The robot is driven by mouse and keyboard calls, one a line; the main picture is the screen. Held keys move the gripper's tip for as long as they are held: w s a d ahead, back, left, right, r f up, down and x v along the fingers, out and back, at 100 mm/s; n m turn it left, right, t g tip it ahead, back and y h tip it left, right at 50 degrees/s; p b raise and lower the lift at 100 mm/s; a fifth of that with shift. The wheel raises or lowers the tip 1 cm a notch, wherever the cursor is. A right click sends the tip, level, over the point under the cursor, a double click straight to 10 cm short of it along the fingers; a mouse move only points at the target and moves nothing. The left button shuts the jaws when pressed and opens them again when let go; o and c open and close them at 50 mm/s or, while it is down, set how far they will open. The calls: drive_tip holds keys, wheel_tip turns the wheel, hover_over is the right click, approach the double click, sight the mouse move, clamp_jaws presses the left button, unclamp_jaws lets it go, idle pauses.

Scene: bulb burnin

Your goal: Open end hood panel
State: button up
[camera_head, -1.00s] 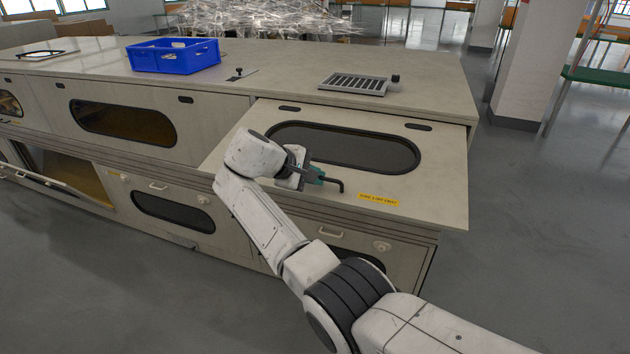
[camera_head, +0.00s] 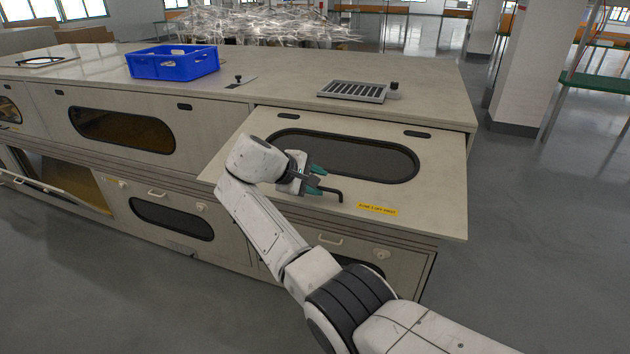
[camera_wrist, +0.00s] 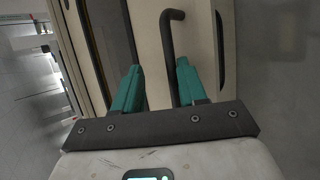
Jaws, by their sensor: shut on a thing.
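The end hood panel (camera_head: 437,190) is a beige flap with a dark oval window (camera_head: 345,155) at the right end of the cabinet. It is swung out from its top edge, and its lower edge stands clear of the cabinet front. A dark bent handle (camera_head: 338,196) sits near its lower edge, left of a yellow label (camera_head: 377,209). My gripper (camera_head: 316,180) is at this handle. In the wrist view the handle bar (camera_wrist: 167,45) lies between the teal fingers (camera_wrist: 158,82), close to the right one. Part of the handle is hidden by the fingers.
A blue crate (camera_head: 150,67) and a slotted grey vent (camera_head: 352,91) are on the cabinet top. Lower panels with knobs sit beneath the raised flap. A lower-left flap (camera_head: 50,192) hangs open. Open floor (camera_head: 545,270) lies to the right, with a pillar (camera_head: 535,65) behind.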

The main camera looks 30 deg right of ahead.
idle(0.4)
drive_tip(key=shift+a+r, duration=0.15)
drive_tip(key=shift+a, duration=0.1)
drive_tip(key=b+v, duration=0.2)
drive_tip(key=v, duration=0.8)
drive_tip(key=shift+s+a, duration=0.1)
